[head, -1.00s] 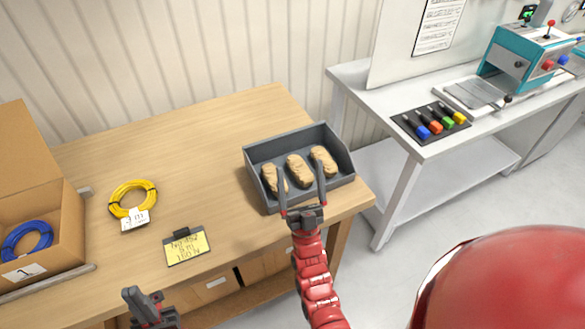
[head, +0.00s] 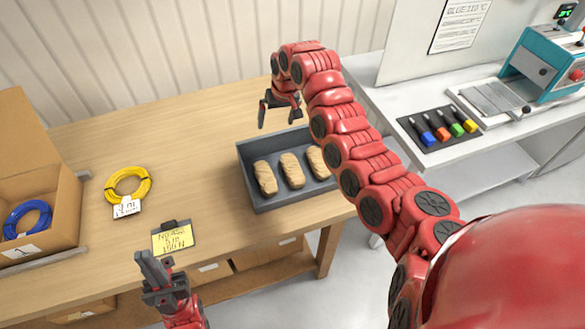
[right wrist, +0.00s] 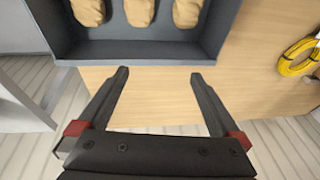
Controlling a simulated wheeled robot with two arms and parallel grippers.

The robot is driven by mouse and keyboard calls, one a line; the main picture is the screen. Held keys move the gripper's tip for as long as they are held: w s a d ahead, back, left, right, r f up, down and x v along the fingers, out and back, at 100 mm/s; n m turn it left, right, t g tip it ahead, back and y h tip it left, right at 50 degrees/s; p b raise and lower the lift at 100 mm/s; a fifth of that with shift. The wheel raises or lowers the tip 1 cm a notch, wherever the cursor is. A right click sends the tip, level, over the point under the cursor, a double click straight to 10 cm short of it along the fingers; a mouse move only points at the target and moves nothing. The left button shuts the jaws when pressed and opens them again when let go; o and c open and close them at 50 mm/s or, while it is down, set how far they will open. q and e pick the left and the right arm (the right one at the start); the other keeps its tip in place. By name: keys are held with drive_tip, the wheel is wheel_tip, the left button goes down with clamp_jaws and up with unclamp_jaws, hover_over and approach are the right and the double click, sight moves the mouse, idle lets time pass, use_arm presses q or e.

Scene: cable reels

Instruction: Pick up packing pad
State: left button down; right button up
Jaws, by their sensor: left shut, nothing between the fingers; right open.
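Three tan, crumpled packing pads, left (head: 265,178), middle (head: 292,170) and right (head: 317,162), lie side by side in a grey tray (head: 262,205) on the wooden table. In the right wrist view their ends show at the top, inside the tray (right wrist: 150,50). My right gripper (head: 281,118) is open and empty, above the table near the tray's back wall. In the right wrist view its fingers (right wrist: 158,76) are apart, pointing at the tray wall. My left gripper (head: 142,260) is shut and empty, near the table's front edge.
A yellow cable coil (head: 127,185) with a tag and a yellow note on a clipboard (head: 172,238) lie left of the tray. A cardboard box (head: 60,225) holds a blue coil (head: 28,218). A white bench (head: 440,160) stands right. The ribbed wall is behind the table.

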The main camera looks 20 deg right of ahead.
drive_tip(key=s+d+r+g+h, duration=0.1)
drive_tip(key=s+d+r+g, duration=0.15)
drive_tip(key=s, duration=0.35)
drive_tip(key=b, duration=0.1)
hover_over(292, 165)
wheel_tip(292, 165, down, 12)
drive_tip(key=shift+s+r, duration=0.1)
drive_tip(key=shift+r, duration=0.15)
drive_tip(key=shift+f+b, duration=0.3)
drive_tip(key=shift+f, duration=0.25)
drive_tip(key=shift+f+p, duration=1.15)
drive_tip(key=shift+f, duration=1.4)
drive_tip(key=c, duration=1.3)
drive_tip(key=shift+r, duration=0.1)
